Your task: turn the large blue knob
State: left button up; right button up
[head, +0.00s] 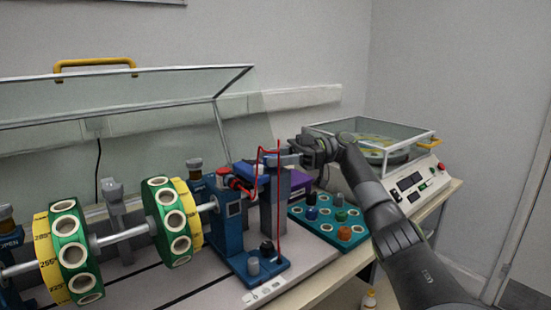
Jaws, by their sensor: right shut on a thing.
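My right gripper (289,160) reaches in from the right. Its jaws are closed at the top of a grey upright post (273,205) beside the red cable. What lies between the fingers is too small and too covered to make out. No large blue knob shows clearly on the machine. A small dark blue cap (311,213) sits among several coloured ones on a teal tray (327,232), below and right of the gripper and apart from it. My left gripper is out of view.
A shaft with green and yellow wheels (68,250) fills the left. A clear hinged cover (130,92) stands raised behind it. A red cable (279,200) hangs by the post. A glass-sided device (408,180) stands at the back right. Floor beyond the table's right edge is mostly clear.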

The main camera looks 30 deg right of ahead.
jog(key=shift+g, duration=0.3)
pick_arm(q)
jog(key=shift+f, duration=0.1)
pick_arm(e)
jog(key=o, duration=0.7)
jog(key=shift+a, duration=0.15)
